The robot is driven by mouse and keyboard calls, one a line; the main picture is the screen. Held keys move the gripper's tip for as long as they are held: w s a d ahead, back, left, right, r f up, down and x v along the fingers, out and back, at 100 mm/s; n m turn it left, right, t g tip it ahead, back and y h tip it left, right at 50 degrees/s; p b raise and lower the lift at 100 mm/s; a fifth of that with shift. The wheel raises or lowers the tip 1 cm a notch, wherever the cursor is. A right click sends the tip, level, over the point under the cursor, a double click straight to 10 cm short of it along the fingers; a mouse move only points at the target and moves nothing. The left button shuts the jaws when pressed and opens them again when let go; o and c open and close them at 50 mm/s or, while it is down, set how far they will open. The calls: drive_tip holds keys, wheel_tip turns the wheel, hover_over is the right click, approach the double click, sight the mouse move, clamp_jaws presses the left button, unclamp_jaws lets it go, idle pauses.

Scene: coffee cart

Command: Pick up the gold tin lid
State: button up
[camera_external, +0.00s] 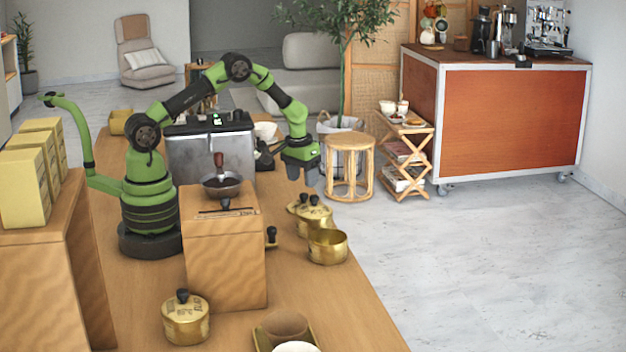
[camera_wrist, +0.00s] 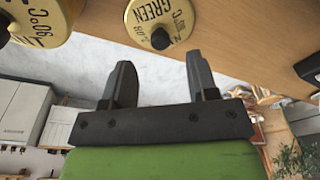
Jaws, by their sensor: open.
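A gold tin lid (camera_external: 295,205) with a black knob lies on the wooden counter, partly behind a lidded gold tin (camera_external: 314,226). An open gold tin (camera_external: 327,248) stands in front of them. In the wrist view, a round gold lid (camera_wrist: 180,16) marked "GREEN" shows at the top centre, its black knob facing the camera. A second gold top (camera_wrist: 48,12) with a black knob is at the upper left, cut off by the frame. My gripper (camera_external: 305,174) is above the lid, apart from it. In the wrist view, its two fingers (camera_wrist: 160,75) are spread and empty.
A wooden stand (camera_external: 225,260) with a dark bowl (camera_external: 222,188) is left of the tins. Another lidded gold tin (camera_external: 185,322) stands at the front. An espresso machine (camera_external: 210,155) is behind the stand. The counter's right edge is close to the tins.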

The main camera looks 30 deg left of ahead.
sight(303, 194)
drive_tip(key=f, duration=0.5)
drive_tip(key=shift+w+f, duration=0.25)
drive_tip(key=shift+w, duration=0.05)
clamp_jaws()
